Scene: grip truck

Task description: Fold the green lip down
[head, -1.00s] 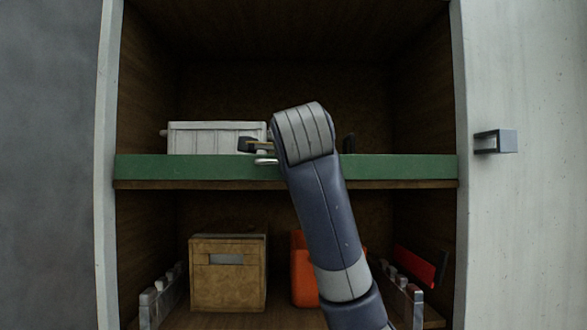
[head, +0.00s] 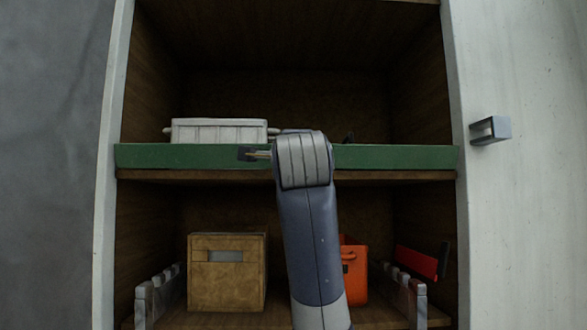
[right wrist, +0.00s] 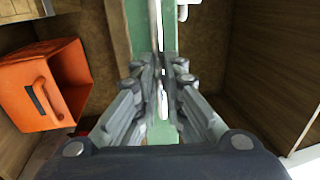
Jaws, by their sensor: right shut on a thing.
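The green lip (head: 390,157) stands upright along the front edge of the upper shelf in the head view. It also shows as a green strip in the right wrist view (right wrist: 138,18). My right gripper (head: 258,154) is at the lip's front, left of its middle. In the right wrist view my right gripper (right wrist: 161,75) has its fingers closed together on a thin pale metal handle (right wrist: 162,104) at the lip; the fingers hide much of it. My left gripper is not in view.
A white crate (head: 218,130) sits on the upper shelf behind the lip. Below are a cardboard box (head: 227,283), an orange bin (head: 354,268) and low metal side rails (head: 157,293). A door with a grey handle (head: 490,130) is at right.

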